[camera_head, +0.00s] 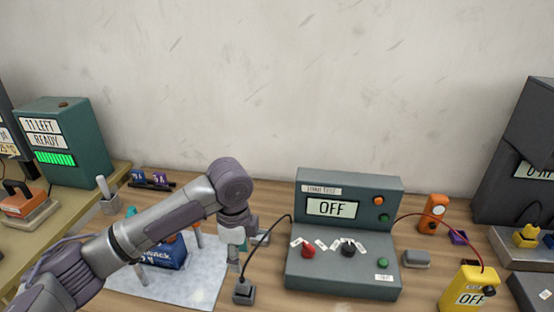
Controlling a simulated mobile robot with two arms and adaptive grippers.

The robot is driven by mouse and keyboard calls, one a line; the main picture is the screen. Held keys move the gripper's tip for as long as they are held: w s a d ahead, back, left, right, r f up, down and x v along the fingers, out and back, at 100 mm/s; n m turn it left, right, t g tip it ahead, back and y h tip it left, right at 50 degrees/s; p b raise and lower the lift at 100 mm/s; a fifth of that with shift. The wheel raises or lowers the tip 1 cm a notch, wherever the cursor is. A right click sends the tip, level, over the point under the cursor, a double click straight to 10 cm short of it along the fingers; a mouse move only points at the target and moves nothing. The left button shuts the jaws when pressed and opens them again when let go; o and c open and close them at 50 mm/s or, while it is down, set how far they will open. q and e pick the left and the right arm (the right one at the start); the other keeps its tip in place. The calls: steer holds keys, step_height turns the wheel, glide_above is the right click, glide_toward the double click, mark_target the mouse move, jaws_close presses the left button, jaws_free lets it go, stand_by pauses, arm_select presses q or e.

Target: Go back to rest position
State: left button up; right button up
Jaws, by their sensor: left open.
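My left gripper (236,258) hangs down at the end of my left arm, which comes in from the lower left. It is open, and its fingers are small and partly hidden by the wrist. Its tips are just above or beside a small dark block (244,291) with a black cable on the table; I cannot tell whether they touch. My right gripper is not in view.
A teal tester (342,270) reading OFF stands right of my left gripper. A light mat (195,290) with a blue box (172,256) lies under my left arm. A yellow meter (467,290) and an orange device (433,213) stand at right.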

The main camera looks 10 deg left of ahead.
arm_select(q)
steer(key=s+d+f+n+h, duration=0.1)
steer(key=s+d+f, duration=0.1)
steer(key=s+f, duration=0.1)
steer(key=s+d+f+n+t+h, duration=0.1)
steer(key=s+d+f+n, duration=0.1)
steer(key=s+d+f, duration=0.1)
steer(key=s+d+f+n+h, duration=0.1)
steer(key=s+d+f+n, duration=0.1)
steer(key=s, duration=0.3)
steer(key=shift+s+d+f+t+h, duration=0.15)
steer(key=shift+d+f+t+h, duration=0.2)
steer(key=shift+f, duration=0.45)
steer(key=s+a+f+n+t+y, duration=0.2)
steer(key=s+a+f+n+y, duration=0.2)
steer(key=s+a+n, duration=0.9)
steer(key=s+f+m+g+b, duration=0.1)
steer(key=s+f+m+g, duration=0.15)
steer(key=f, duration=2.55)
steer(key=s+a+f, duration=0.3)
steer(key=s+f, duration=1.2)
steer(key=s, duration=0.1)
steer(key=shift+s+a+f+b, duration=0.2)
steer(key=shift+s+b, duration=0.1)
steer(key=shift+b, duration=0.1)
